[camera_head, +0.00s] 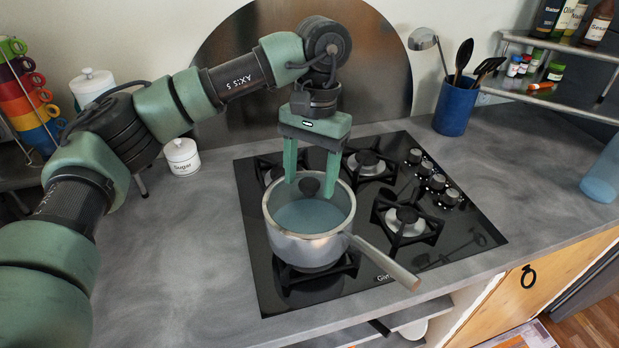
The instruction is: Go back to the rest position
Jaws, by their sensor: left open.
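My left gripper (310,186) reaches down over the pot and is open. A dark round knob (309,187) shows between its two fingertips; it seems to belong to a see-through lid (315,216) on the pot, though I cannot tell whether the fingers touch it. The silver pot (309,252) stands on the front left burner of the black gas hob (437,270), its long handle pointing to the lower right. My right gripper is not in view.
Behind are a dark round-topped panel (240,80) and a blue utensil cup (454,108). A spice rack (520,84) stands at the right. Stacked coloured mugs (25,100) and white jars, one labelled Sugar (182,157), are near my left arm. The counter's front left is clear.

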